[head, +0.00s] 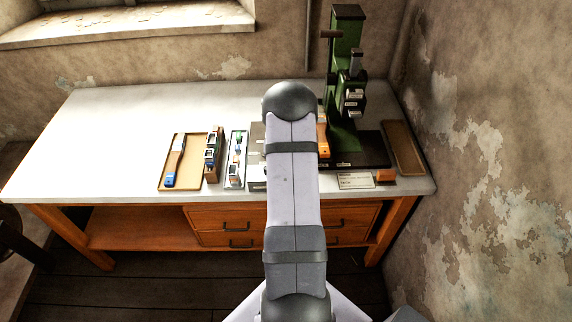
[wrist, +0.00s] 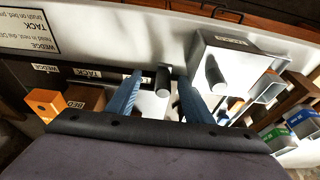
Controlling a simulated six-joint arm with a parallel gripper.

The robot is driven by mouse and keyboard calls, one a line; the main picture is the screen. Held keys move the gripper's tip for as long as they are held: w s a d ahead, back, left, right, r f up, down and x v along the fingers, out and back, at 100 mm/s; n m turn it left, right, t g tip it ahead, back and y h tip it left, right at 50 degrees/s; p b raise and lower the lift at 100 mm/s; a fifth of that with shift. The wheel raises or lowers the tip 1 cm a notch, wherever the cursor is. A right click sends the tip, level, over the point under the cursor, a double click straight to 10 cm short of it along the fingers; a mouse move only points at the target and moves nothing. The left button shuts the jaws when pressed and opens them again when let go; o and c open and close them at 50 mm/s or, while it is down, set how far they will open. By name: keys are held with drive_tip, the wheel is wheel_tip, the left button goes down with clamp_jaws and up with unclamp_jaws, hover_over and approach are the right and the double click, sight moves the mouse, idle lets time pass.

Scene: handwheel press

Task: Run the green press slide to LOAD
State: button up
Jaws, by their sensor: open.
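The green press (head: 341,115) stands at the back right of the bench in the head view, a tall column on a dark base (head: 368,152). My gripper (wrist: 160,88) shows in the wrist view with two blue fingers apart. A short dark grey peg (wrist: 163,80) shows between the fingers; I cannot tell whether they touch it. In the head view my arm hides the gripper and part of the press base.
A wooden tray (head: 163,178) with a blue-ended brush lies left of several small racks. A grey box (wrist: 237,80) with a peg is right of my fingers in the wrist view. An orange block (head: 385,175) and a card (head: 355,180) lie at the front right. The bench's left side is clear.

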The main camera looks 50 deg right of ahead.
drive_tip(key=r+p, duration=0.1)
drive_tip(key=r, duration=0.1)
drive_tip(key=r+p, duration=0.2)
drive_tip(key=r, duration=0.1)
drive_tip(key=r+p, duration=0.1)
drive_tip(key=r, duration=0.1)
drive_tip(key=shift+w+a+r, duration=0.2)
drive_tip(key=shift+a, duration=0.15)
drive_tip(key=shift+w+r+p, duration=0.1)
drive_tip(key=shift+r+p, duration=0.15)
drive_tip(key=shift+p, duration=0.2)
drive_tip(key=shift+d, duration=0.2)
drive_tip(key=shift+a, duration=0.1)
